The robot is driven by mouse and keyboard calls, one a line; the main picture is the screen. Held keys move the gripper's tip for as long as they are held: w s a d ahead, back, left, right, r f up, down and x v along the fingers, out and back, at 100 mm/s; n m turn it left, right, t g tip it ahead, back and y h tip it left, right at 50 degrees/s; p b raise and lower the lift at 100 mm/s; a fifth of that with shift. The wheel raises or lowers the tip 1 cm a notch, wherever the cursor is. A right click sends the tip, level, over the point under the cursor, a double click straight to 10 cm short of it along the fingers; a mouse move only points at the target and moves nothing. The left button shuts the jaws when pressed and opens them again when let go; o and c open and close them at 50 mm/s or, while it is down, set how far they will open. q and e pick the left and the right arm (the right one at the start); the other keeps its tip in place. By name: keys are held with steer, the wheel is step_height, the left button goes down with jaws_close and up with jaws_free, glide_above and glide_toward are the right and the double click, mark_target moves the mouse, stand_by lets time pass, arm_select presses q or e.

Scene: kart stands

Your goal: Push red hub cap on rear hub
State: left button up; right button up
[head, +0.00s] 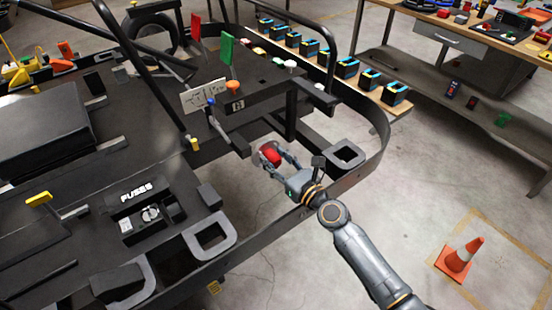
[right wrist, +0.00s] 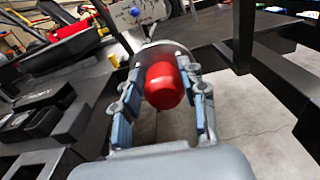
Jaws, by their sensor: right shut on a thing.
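The red hub cap (head: 270,153) is between the fingers of my right gripper (head: 276,159), which is shut on it. In the right wrist view the red cap (right wrist: 164,86) is a rounded cylinder with its closed end towards the camera, and blue-padded fingers (right wrist: 163,105) lie on both sides of it. A pale round rim, seemingly the rear hub (right wrist: 160,49), shows directly behind the cap. The cap lines up with it and looks close or touching; I cannot tell whether it is seated. My left gripper is not in view.
The black kart frame (head: 375,165) curves around my right gripper. A grey square-holed bracket (head: 344,156) is just right of it. A panel marked FUSES (head: 146,210) lies at left. An orange cone (head: 459,258) stands on the floor at right. A bench (head: 440,28) is behind.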

mark_target(276, 162)
steer(key=shift+s+d, duration=0.1)
steer(key=shift+s, duration=0.05)
steer(key=shift+v, duration=2.65)
steer(key=shift+s+d+f, duration=0.1)
steer(key=shift+s+d, duration=0.05)
steer(key=shift+s, duration=0.3)
steer(key=s+d+r+m+t+h, duration=0.1)
steer(key=s+d+r+m+h, duration=0.2)
steer(key=s+d+h, duration=0.2)
steer(key=s+d+r+m+t+h, duration=0.2)
steer(key=s+d+r+m+h, duration=0.1)
steer(key=s+d, duration=0.7)
steer(key=s+m+h, duration=0.1)
steer(key=s+h, duration=0.1)
steer(key=s, duration=0.1)
steer(key=shift+s+r+h, duration=0.2)
steer(key=shift+s+h, duration=0.1)
steer(key=shift+s, duration=0.1)
